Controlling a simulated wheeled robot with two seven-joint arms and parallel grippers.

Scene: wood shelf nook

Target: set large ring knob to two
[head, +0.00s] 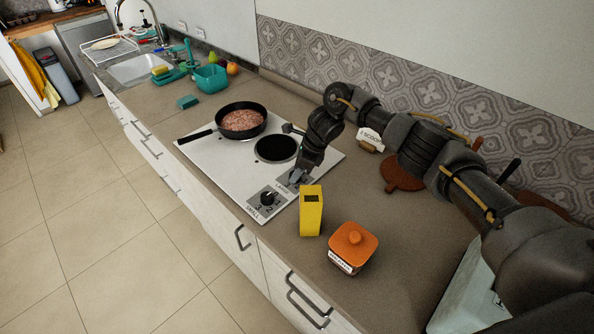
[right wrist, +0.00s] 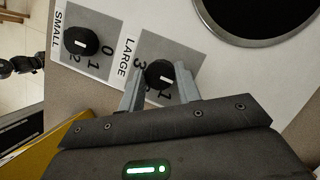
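The large ring knob (right wrist: 159,75) is a round black knob on a grey panel marked LARGE in the right wrist view. A short white mark shows on its face, near the digit 1; the digits are partly covered. My right gripper (right wrist: 160,66) is open, with one finger on each side of this knob; whether they touch it I cannot tell. In the head view my right gripper (head: 295,180) is down at the LARGE panel and hides most of that knob. The cooktop (head: 220,165) is white. My left gripper is not in view.
The small ring knob (right wrist: 81,41) is close beside it. A yellow box (head: 311,212) and an orange-lidded jar (head: 352,246) stand near the right gripper. A pan (head: 241,121) with food sits on the cooktop, next to a bare black ring (head: 276,148).

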